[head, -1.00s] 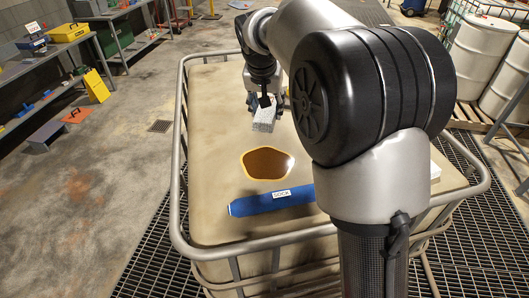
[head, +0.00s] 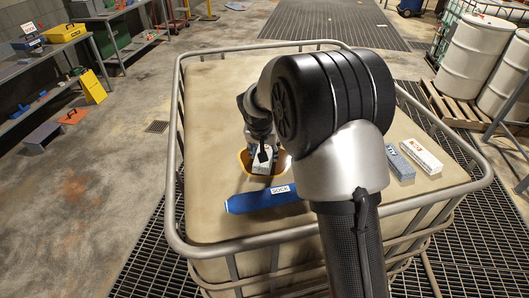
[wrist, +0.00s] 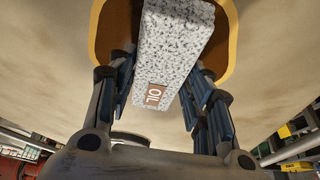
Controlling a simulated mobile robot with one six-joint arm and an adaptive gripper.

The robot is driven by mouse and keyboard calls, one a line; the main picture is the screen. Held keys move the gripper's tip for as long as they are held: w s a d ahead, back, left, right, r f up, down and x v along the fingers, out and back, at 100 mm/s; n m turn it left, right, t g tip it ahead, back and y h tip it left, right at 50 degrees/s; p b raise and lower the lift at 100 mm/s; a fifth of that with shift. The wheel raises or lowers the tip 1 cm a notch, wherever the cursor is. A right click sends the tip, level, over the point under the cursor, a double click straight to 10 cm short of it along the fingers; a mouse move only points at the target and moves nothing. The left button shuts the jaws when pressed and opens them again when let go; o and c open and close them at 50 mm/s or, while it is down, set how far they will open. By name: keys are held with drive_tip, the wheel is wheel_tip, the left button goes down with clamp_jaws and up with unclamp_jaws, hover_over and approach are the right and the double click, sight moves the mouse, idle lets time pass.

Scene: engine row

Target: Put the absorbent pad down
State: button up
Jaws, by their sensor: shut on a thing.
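My gripper (head: 262,153) is shut on a grey speckled absorbent pad (head: 264,161). In the wrist view the pad (wrist: 172,50) sits between the two fingers and carries a brown label reading OIL. The pad is over the orange-brown spill (head: 245,162) on the beige tank top; the spill's yellow-orange rim (wrist: 226,50) shows on both sides of the pad. I cannot tell whether the pad touches the surface.
A blue sock (head: 262,199) lies in front of the spill. A grey-blue box (head: 399,163) and a white box (head: 421,156) lie at the right of the tank top. A metal rail (head: 174,150) surrounds the top, whose left side is clear.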

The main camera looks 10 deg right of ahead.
drive_tip(key=shift+f, duration=0.2)
drive_tip(key=shift+f, duration=0.15)
drive_tip(key=o, duration=1)
drive_tip(key=shift+c, duration=0.2)
